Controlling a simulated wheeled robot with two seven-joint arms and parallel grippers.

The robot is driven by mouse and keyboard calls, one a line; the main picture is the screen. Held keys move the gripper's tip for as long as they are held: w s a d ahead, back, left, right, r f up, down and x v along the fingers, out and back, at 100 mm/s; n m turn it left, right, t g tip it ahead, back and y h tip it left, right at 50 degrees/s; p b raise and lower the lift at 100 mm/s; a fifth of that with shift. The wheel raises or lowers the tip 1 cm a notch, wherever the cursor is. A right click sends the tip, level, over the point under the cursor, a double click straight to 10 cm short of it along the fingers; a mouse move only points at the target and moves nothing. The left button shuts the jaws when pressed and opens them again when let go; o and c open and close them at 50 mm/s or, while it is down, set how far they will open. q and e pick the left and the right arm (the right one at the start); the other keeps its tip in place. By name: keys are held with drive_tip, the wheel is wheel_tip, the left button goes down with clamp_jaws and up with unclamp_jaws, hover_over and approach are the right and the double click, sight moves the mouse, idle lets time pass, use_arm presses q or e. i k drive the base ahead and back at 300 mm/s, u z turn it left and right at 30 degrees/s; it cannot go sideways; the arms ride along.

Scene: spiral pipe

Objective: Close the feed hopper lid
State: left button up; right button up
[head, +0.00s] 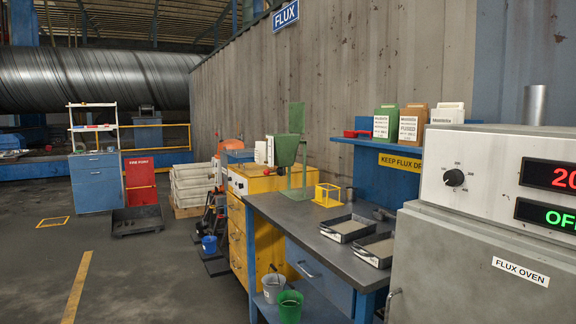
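The green feed hopper (287,150) stands on a green frame on the workbench, in the middle of the head view. Its funnel narrows downward. The lid (296,117), a flat green panel, stands upright above the hopper's back edge, so the hopper is open. The inside of the hopper is hard to see from here. Neither of my grippers shows in the head view.
A flux oven (480,265) fills the right foreground. Buckets (289,306) stand low in front. The floor at left is mostly free.

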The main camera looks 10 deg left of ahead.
sight(296, 110)
drive_tip(key=u, duration=1.75)
drive_tip(key=i, duration=2.15)
drive_tip(key=z, duration=3.45)
drive_tip(key=i, duration=0.45)
drive_tip(key=u, duration=2.2)
drive_tip(key=i, duration=0.9)
